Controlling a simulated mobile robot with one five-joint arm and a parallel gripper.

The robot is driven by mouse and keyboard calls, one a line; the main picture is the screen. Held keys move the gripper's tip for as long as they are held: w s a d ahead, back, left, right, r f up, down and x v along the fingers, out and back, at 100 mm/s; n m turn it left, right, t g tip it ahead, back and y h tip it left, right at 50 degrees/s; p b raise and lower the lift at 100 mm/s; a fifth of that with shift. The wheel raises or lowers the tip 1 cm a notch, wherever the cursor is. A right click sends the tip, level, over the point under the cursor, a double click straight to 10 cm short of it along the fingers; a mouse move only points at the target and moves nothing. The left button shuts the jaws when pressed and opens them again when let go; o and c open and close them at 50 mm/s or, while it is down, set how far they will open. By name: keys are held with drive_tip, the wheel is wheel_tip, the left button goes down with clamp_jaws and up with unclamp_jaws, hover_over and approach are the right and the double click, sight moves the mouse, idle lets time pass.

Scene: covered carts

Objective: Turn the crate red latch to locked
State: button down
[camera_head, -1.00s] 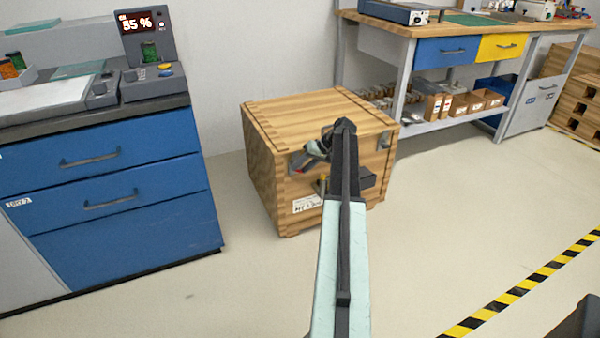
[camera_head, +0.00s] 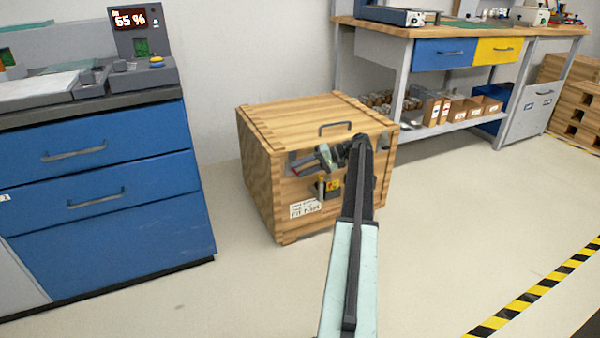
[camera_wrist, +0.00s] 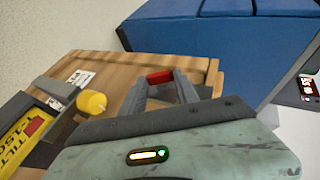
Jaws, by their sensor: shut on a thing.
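The wooden crate (camera_head: 262,165) stands on the floor in the middle of the head view. Its red latch (camera_head: 301,168) is on the upper left of its front. In the wrist view the red latch (camera_wrist: 160,76) lies between the fingertips of my gripper (camera_wrist: 170,88), which are shut on it. In the head view my gripper (camera_head: 309,165) reaches the latch from the right, and my dark arm hides part of the crate's front. The exact turn of the latch is hard to tell.
A yellow knob (camera_wrist: 92,103) and a yellow tilt label (camera_wrist: 22,132) are on the crate's front. A blue drawer cabinet (camera_head: 105,190) stands left, a workbench (camera_head: 440,32) behind right. Floor in front is clear.

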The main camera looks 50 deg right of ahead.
drive_tip(key=shift+a, duration=0.15)
drive_tip(key=c, duration=0.9)
unclamp_jaws()
